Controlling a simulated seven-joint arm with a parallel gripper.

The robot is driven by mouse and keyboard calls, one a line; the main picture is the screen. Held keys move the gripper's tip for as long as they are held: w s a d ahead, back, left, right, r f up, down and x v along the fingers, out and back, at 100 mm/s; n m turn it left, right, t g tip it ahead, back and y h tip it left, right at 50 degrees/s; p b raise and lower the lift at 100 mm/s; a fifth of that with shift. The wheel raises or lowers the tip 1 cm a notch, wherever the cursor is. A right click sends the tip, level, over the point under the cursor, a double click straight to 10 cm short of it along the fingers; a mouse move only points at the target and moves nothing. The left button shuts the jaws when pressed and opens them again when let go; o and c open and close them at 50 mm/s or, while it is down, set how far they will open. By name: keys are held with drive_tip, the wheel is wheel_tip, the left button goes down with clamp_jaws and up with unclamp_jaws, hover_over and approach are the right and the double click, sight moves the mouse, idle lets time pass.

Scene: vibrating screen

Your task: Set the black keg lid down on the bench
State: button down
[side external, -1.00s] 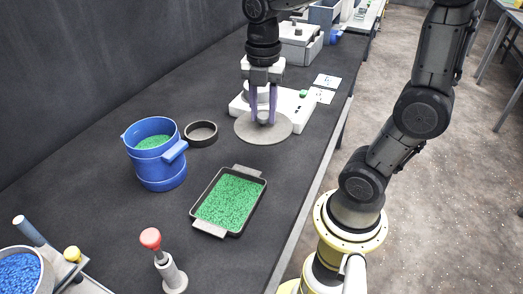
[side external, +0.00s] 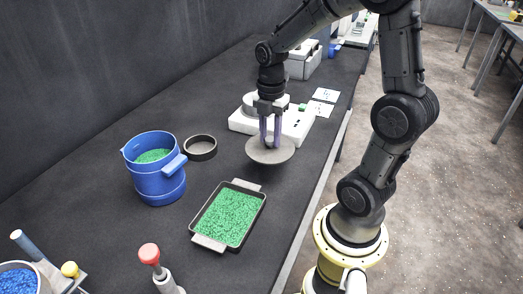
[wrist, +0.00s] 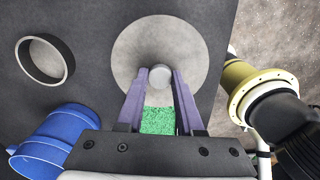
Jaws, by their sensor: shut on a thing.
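The lid in my grip is a round, light grey disc (side external: 270,155) with a small central knob; it does not look black. In the wrist view, the disc (wrist: 125,55) is below the fingers, with its knob (wrist: 160,77) between the fingertips. My gripper (side external: 270,145), with purple fingers, is shut on the knob. The disc looks about level over the black bench (side external: 120,222), between the white device and the green-filled tray. I cannot tell whether its underside touches the bench. The blue keg (side external: 158,188) stands open to the left, with green granules inside.
A black ring (side external: 200,154) lies beside the keg. The tray (side external: 264,203) of green granules is in front of the disc. A white device (side external: 240,122) stands behind it. A red-knobbed post (side external: 149,254) stands at the front. Bare bench lies between ring and disc.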

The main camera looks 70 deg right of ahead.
sight(262, 150)
drive_tip(key=w+f, duration=0.1)
drive_tip(key=w+d+f, duration=0.1)
drive_tip(key=w+f, duration=0.1)
drive_tip(key=f, duration=0.1)
drive_tip(key=shift+w+d+f, duration=0.1)
drive_tip(key=shift+d, duration=0.15)
drive_tip(key=shift+f, duration=1.5)
drive_tip(key=shift+f, duration=0.2)
drive_tip(key=c, duration=0.5)
unclamp_jaws()
drive_tip(key=shift+c, duration=0.2)
drive_tip(key=shift+r, duration=0.1)
